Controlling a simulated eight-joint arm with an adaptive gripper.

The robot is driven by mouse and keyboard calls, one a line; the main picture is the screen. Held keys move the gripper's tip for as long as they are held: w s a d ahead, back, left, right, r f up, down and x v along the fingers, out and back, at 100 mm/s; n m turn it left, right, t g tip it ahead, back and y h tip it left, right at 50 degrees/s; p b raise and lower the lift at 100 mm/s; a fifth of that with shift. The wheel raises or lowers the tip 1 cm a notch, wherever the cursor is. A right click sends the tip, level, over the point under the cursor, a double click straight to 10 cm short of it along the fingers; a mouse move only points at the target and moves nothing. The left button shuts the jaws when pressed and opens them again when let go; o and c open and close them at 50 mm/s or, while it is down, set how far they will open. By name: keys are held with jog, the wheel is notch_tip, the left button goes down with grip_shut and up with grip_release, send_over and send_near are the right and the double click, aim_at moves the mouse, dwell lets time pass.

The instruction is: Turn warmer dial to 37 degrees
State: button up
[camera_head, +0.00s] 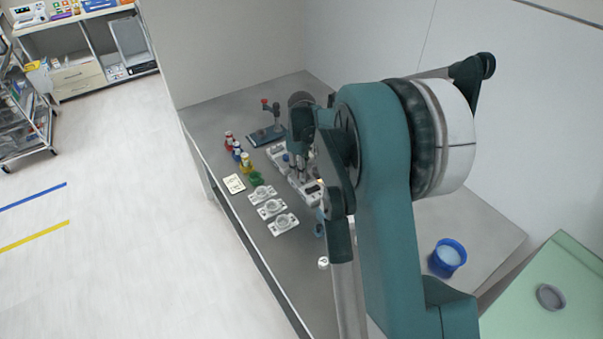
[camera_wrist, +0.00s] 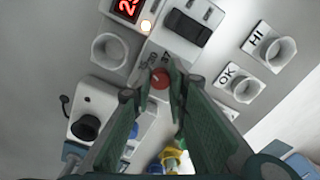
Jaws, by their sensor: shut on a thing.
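The warmer (camera_head: 306,190) is a pale box on the bench, partly hidden by my arm. In the wrist view its dial (camera_wrist: 159,78) has a red cap, with small marks behind it that seem to read 30 and 37. Which mark the dial points at is too small to tell. The warmer's red display (camera_wrist: 125,8) is cut off at the top edge and shows a first digit 2. My gripper (camera_wrist: 162,88) reaches down over the warmer with its green fingers on either side of the dial, shut on it. My gripper (camera_head: 301,168) is mostly hidden in the head view.
Round holders labelled HI (camera_wrist: 281,50) and OK (camera_wrist: 243,88) stand at the right. Colour-capped bottles (camera_head: 238,150) and a blue tub (camera_head: 447,258) stand on the bench.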

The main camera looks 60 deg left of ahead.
jog(key=m+b, duration=0.2)
jog(key=m, duration=0.4)
jog(key=m+b, duration=0.1)
jog(key=m, duration=0.5)
dwell(0.4)
jog(key=o, duration=0.9)
jog(key=shift+r, duration=0.1)
notch_tip(320, 180, up, 12)
dwell(0.5)
dwell(0.5)
